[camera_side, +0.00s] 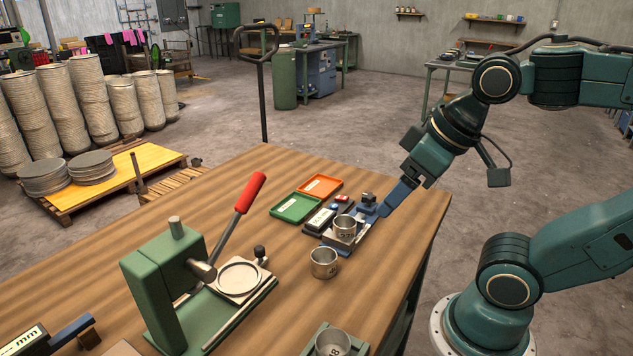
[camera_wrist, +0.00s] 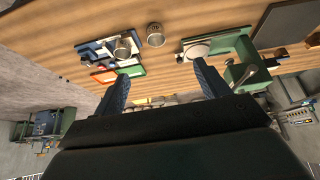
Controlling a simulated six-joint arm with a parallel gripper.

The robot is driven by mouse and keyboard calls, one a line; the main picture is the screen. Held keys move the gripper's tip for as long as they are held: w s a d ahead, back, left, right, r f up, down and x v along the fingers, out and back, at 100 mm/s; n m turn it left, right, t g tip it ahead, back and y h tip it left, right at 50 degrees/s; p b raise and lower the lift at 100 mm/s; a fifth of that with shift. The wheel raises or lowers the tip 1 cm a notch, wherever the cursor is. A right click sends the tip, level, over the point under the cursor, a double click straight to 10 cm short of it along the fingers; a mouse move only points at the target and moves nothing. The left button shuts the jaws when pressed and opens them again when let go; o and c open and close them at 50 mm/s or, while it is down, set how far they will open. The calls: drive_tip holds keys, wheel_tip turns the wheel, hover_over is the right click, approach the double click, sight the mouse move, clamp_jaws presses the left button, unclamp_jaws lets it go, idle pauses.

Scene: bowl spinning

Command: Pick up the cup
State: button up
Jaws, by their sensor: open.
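Three metal cups show in the side view. One cup (camera_side: 345,229) sits on a small blue-and-grey measuring fixture (camera_side: 318,232). A second cup (camera_side: 324,263) stands upright on the bare wooden table. A third cup (camera_side: 333,343) is partly cut off at the bottom edge, in a green holder. My gripper (camera_side: 385,208) hangs above the right table edge, to the right of the fixture and apart from the cups. In the wrist view my gripper (camera_wrist: 161,68) has its blue fingers spread with nothing between them. The fixture cup (camera_wrist: 122,49) and table cup (camera_wrist: 155,36) lie beyond the fingertips.
A green hand press (camera_side: 160,285) with a red-handled lever (camera_side: 250,192) stands left of the cups. A green tray (camera_side: 296,208) and an orange tray (camera_side: 320,186) lie behind the fixture. A tall dark post (camera_side: 262,90) rises at the table's back corner.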

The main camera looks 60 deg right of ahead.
drive_tip(key=shift+w, duration=0.1)
drive_tip(key=m+g, duration=0.6)
drive_tip(key=m, duration=1.2)
hover_over(344, 229)
drive_tip(key=w+d, duration=0.2)
wheel_tip(344, 229, down, 8)
drive_tip(key=shift+s+d+f, duration=0.1)
drive_tip(key=shift+d, duration=0.1)
drive_tip(key=shift+f, duration=0.15)
drive_tip(key=shift+f, duration=4.15)
